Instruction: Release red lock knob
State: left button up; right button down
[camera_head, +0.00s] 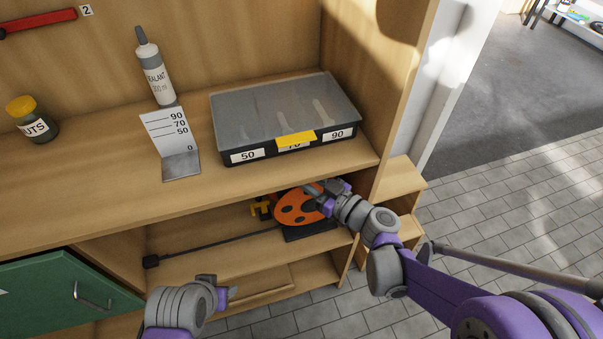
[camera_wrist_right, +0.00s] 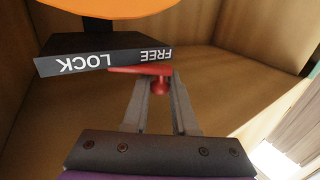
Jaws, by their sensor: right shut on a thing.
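The red lock knob (camera_wrist_right: 158,78) shows in the right wrist view in front of a black block (camera_wrist_right: 95,57) lettered LOCK and FREE, which appears upside down. The knob's lever points left in this view, toward the LOCK side. My right gripper (camera_wrist_right: 162,92) has its fingers on either side of the knob's stem and is shut on it. In the head view my right gripper (camera_head: 318,192) reaches onto the lower shelf at the orange disc (camera_head: 291,209) and hides the knob. My left gripper (camera_head: 226,292) hangs in front of the shelf, its jaws unclear.
A dark rod (camera_head: 215,246) lies along the lower shelf, left of the orange disc. A clear-lidded case (camera_head: 285,105), a numbered stand (camera_head: 180,164), a sealant tube (camera_head: 155,75) and a nuts jar (camera_head: 33,120) stand above. A green door (camera_head: 55,295) is at lower left.

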jog(key=shift+w+a+r+m+t+h, duration=0.2)
jog(key=shift+a+m+t+h, duration=0.15)
jog(key=shift+m+t+h, duration=0.4)
jog(key=shift+w+f+m+t+h+p, duration=0.2)
jog(key=shift+m+t+h+p, duration=0.25)
jog(key=shift+t+h, duration=0.15)
jog(key=c, duration=0.7)
grip_release()
jog(key=shift+s+d, duration=0.1)
jog(key=v, duration=1)
jog(key=shift+s+d, duration=0.2)
jog(key=shift+s, duration=0.05)
